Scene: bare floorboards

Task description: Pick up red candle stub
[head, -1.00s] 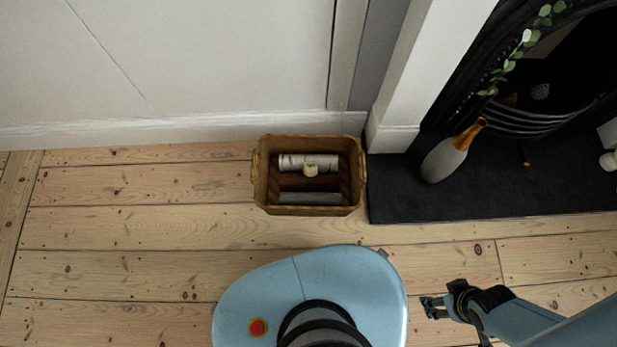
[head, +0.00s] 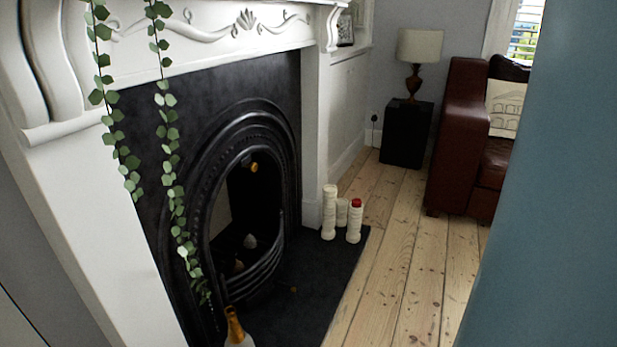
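A small red candle stub (head: 356,203) shows at the top of the front right white pillar candle (head: 353,226), at the far end of the dark hearth. It is small in the picture, and I cannot tell whether it rests on the candle or is sunk into it. A taller white candle (head: 329,213) stands to its left and a shorter one (head: 342,213) between them. Neither of my grippers is in view.
The black hearth slab (head: 318,262) fronts a cast-iron fireplace (head: 240,190) with a white surround and hanging ivy. A bottle (head: 236,330) stands at the near end. Bare floorboards (head: 395,260) lie clear to the right, before a brown leather sofa (head: 455,150) and a black side table (head: 405,135).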

